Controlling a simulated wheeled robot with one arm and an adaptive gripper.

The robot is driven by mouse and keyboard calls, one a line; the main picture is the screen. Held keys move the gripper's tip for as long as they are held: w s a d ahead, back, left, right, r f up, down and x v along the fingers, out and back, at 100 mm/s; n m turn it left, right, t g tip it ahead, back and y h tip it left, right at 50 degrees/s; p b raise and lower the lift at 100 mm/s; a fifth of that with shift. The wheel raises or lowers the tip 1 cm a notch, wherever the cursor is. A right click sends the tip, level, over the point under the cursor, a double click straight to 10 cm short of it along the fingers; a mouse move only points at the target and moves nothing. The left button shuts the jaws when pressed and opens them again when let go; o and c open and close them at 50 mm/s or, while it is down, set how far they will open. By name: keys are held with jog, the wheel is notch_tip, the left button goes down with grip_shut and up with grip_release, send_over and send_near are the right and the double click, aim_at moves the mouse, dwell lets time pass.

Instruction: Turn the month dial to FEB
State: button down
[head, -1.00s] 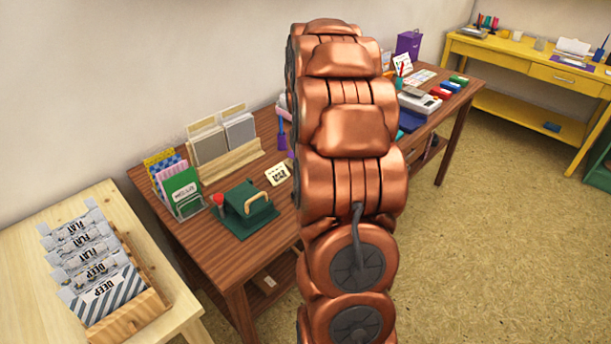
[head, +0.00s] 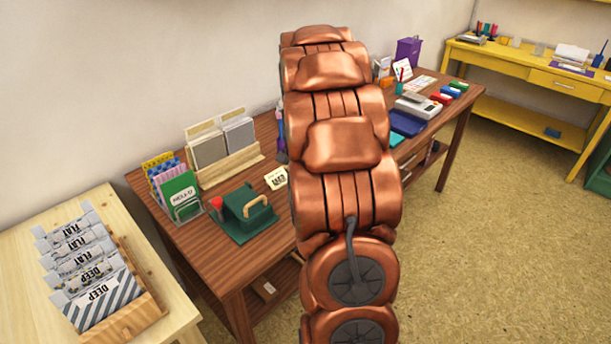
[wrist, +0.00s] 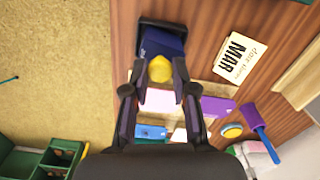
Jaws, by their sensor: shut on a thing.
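In the wrist view, a dark blue stamp body (wrist: 160,43) with a black frame lies on the brown wooden table (wrist: 203,28). A yellow knob (wrist: 159,69), which looks like the dial, sits at its near end. My gripper (wrist: 160,80) is shut on the yellow knob, one dark finger on each side. No month lettering on the dial is readable. In the head view my copper arm hides the gripper and the stamp.
A purple-handled tool (wrist: 260,132) and a purple block (wrist: 217,107) lie right of my gripper. In the head view, a green press (head: 243,211) and a card rack (head: 225,158) stand left of my arm. Blue pads (head: 407,122) lie to its right.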

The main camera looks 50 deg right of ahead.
jog(key=shift+m, duration=0.7)
jog(key=c, duration=0.9)
grip_release()
notch_tip(320, 180, up, 12)
jog(key=shift+f, duration=0.1)
dwell(0.5)
